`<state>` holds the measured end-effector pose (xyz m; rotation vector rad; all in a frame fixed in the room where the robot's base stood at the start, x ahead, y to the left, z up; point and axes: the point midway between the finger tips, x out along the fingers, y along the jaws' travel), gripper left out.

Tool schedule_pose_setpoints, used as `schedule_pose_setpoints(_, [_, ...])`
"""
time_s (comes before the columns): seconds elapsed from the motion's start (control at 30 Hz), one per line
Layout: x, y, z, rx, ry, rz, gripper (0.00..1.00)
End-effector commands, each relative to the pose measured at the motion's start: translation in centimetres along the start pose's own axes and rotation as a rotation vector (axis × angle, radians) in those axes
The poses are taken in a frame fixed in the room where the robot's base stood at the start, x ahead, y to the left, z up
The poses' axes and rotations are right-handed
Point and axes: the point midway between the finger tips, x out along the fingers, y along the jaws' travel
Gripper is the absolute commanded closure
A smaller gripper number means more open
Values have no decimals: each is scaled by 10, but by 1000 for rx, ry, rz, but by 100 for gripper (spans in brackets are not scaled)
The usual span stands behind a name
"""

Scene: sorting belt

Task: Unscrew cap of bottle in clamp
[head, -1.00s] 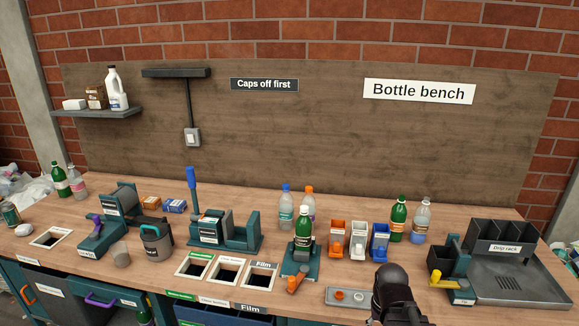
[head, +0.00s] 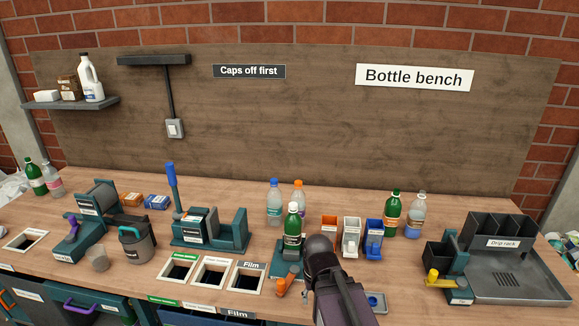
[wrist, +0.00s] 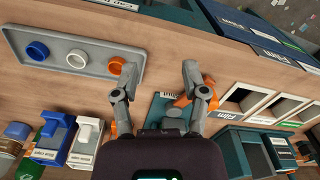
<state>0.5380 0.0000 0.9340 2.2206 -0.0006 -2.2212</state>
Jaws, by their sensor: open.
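The green bottle with a white cap (head: 293,227) stands upright in the teal clamp (head: 288,268) in the head view. The clamp's orange handle (head: 282,287) points toward the front. My arm is just right of the clamp in the head view, and my fingertips are not visible there. In the wrist view my gripper (wrist: 158,75) is open, with nothing between its fingers. Its right finger is by the orange handle (wrist: 183,101), and part of the teal clamp base shows between the fingers. The bottle is not visible in the wrist view.
A grey tray (wrist: 93,52) with blue, white and orange caps lies beside the left finger. Orange, white and blue bins (head: 352,238) stand behind my arm. Labelled bench openings (head: 213,272) lie left of the clamp. Two other bottles (head: 274,203) stand close behind the clamped one.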

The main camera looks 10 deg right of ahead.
Motion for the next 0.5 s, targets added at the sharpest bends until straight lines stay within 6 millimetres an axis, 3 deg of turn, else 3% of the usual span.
schedule_pose_setpoints(0.2, [0, 0, 0, 0, 0, 0, 43])
schedule_pose_setpoints(0.3, [-1, 0, 0, 1, 0, 0, 16])
schedule_pose_setpoints(0.5, [-11, 0, -10, 14, 0, 0, 14])
